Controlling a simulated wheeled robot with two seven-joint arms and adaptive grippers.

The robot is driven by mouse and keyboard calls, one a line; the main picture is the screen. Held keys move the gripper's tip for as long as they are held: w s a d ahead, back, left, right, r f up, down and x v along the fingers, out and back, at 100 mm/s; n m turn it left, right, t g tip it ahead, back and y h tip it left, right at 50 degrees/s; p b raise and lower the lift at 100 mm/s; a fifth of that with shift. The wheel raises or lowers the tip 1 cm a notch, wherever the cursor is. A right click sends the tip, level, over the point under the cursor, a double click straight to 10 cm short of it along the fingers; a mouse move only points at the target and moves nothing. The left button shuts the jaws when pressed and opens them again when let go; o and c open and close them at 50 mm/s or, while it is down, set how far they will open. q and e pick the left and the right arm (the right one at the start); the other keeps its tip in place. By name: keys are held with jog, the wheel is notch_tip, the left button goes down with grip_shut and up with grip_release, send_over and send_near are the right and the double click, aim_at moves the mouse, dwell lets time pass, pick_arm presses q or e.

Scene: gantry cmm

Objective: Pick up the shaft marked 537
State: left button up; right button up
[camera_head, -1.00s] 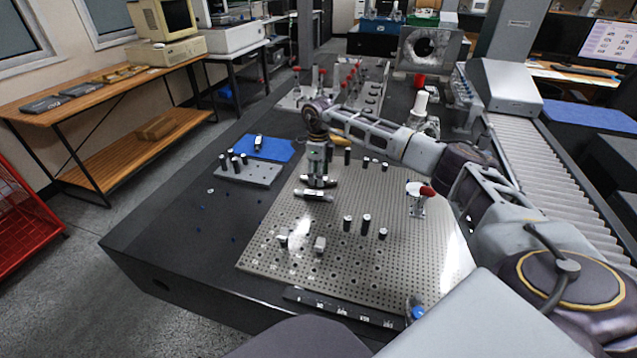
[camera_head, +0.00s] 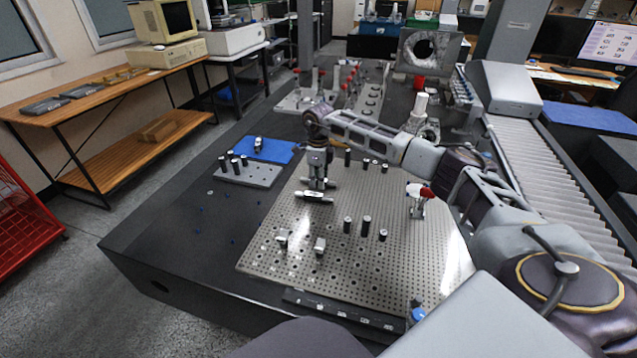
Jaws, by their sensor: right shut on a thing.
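Two metal shafts lie side by side on the perforated plate (camera_head: 270,235), left of its middle. My right gripper (camera_head: 318,184) points straight down and is shut on the rear shaft (camera_head: 330,183), around its middle. The front shaft (camera_head: 313,196) lies just in front, close to the fingers. I cannot read any marking, so I cannot tell which is 537. Whether the held shaft is clear of the plate is too small to tell. My left gripper is not in view.
Several upright black pins (camera_head: 366,225) and two small blocks (camera_head: 319,246) stand on the plate. A red-handled clamp (camera_head: 418,200) stands at right. A grey block with pins (camera_head: 247,174) and a blue mat (camera_head: 264,149) lie at left. The dark table's left front is mostly clear.

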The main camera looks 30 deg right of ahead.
grip_shut()
jog(key=shift+r, duration=0.1)
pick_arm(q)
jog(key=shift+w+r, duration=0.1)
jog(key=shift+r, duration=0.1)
pick_arm(e)
jog(key=shift+w+r, duration=0.1)
jog(key=shift+r, duration=0.4)
notch_tip(320, 180, up, 8)
jog(key=shift+f+p, duration=0.2)
jog(key=shift+p, duration=0.65)
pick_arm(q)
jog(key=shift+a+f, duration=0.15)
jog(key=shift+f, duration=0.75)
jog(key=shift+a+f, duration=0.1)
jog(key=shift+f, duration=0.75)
pick_arm(e)
jog(key=shift+r, duration=0.7)
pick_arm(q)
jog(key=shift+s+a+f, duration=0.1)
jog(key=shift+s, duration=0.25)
